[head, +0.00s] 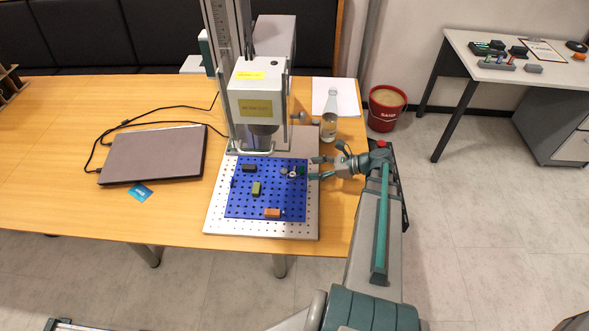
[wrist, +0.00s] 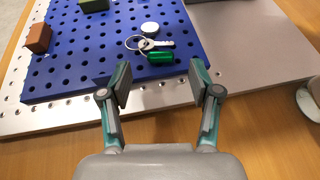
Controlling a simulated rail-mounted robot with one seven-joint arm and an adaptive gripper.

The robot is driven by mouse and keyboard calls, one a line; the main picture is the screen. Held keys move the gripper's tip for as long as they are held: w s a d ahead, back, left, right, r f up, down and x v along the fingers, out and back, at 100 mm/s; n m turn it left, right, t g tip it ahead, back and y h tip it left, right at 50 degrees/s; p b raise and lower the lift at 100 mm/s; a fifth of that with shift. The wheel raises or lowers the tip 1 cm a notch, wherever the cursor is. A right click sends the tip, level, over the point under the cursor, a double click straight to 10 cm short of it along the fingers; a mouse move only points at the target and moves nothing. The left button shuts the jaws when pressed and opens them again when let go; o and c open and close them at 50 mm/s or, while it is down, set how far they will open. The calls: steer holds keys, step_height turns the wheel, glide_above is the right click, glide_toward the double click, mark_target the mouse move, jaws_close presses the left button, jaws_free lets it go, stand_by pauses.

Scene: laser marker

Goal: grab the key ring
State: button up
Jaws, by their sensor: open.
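The key ring is a metal ring (wrist: 136,43) with a silver key (wrist: 157,44) and a green tag (wrist: 160,57). It lies on the blue perforated plate (wrist: 100,60) near the plate's front edge in the wrist view. In the head view the key ring (head: 293,174) is small, at the right part of the blue plate (head: 240,205). My gripper (wrist: 158,85) is open and empty, its two fingers apart with the key ring just beyond and between them. In the head view my gripper (head: 316,167) reaches in from the right.
A white round piece (wrist: 150,28) lies beside the key. Brown (wrist: 38,38) and green (wrist: 93,5) blocks sit on the plate. The laser marker (head: 256,95) stands behind it. A bottle (head: 330,115) stands at the back right, and a laptop (head: 153,155) lies left.

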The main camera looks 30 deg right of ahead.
mark_target(303, 170)
steer(key=shift+p+x, duration=0.3)
steer(key=shift+x, duration=1.25)
jaws_close()
